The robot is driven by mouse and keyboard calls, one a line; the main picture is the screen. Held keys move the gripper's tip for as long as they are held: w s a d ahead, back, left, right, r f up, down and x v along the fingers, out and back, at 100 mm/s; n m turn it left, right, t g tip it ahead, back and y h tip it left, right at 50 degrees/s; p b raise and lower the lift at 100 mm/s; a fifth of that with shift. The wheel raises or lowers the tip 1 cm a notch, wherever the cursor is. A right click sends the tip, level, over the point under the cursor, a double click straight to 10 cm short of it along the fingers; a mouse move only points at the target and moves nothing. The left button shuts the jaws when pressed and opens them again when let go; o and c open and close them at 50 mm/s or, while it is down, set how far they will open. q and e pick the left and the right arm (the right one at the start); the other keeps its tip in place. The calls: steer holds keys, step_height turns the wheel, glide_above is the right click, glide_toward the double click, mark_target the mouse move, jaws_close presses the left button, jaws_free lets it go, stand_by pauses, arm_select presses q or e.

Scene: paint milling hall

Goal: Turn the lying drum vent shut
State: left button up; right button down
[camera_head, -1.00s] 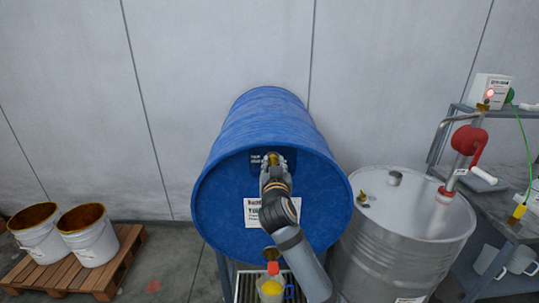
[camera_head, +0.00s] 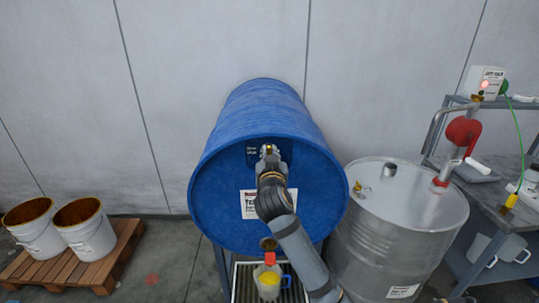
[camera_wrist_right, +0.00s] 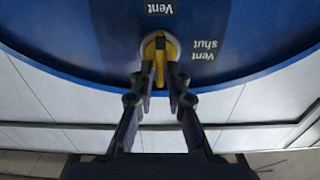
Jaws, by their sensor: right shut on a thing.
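The blue drum (camera_head: 262,110) lies on its side, its round end facing me. The vent (camera_wrist_right: 159,48), a yellow lever on a round seat, sits near the top of that end. My right gripper (camera_head: 268,151) reaches up to it. In the wrist view the right gripper (camera_wrist_right: 158,88) has its fingers on either side of the yellow lever and is shut on it. The lever stands upright in that picture, beside the upside-down "Vent shut" label (camera_wrist_right: 204,50). In the head view my gripper mostly hides the vent. My left gripper is not in view.
Below the drum, a jug with yellow contents (camera_head: 269,284) stands on a grating under a red-tipped tap (camera_head: 270,258). A steel drum (camera_head: 400,225) stands close on the right, beside a workbench (camera_head: 500,190). Two buckets (camera_head: 86,228) sit on a pallet (camera_head: 75,268) at left.

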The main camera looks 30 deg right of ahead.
steer(key=shift+f+m+b, duration=0.15)
steer(key=shift+m+b, duration=0.15)
steer(key=shift+b, duration=0.1)
steer(key=shift+d+f+m+b, duration=0.1)
steer(key=shift+d+m+b, duration=0.05)
steer(key=shift+m+b, duration=0.4)
steer(key=shift+s+d+f+m+b, duration=0.1)
steer(key=shift+d+f+m+b, duration=0.1)
steer(key=shift+m+b, duration=2.65)
steer(key=shift+s+d+f+m+b, duration=0.15)
steer(key=shift+f+m+b, duration=0.1)
steer(key=shift+m+b, duration=2.55)
steer(key=shift+s+d+f+m+b, duration=0.1)
steer(key=shift+d+f+m+b, duration=0.1)
steer(key=shift+m+b, duration=2.65)
steer(key=shift+n+b, duration=0.45)
steer(key=shift+b, duration=0.05)
steer(key=shift+r, duration=0.1)
steer(key=c, duration=1.5)
jaws_free()
steer(key=shift+w+a, duration=0.1)
steer(key=shift+o, duration=0.2)
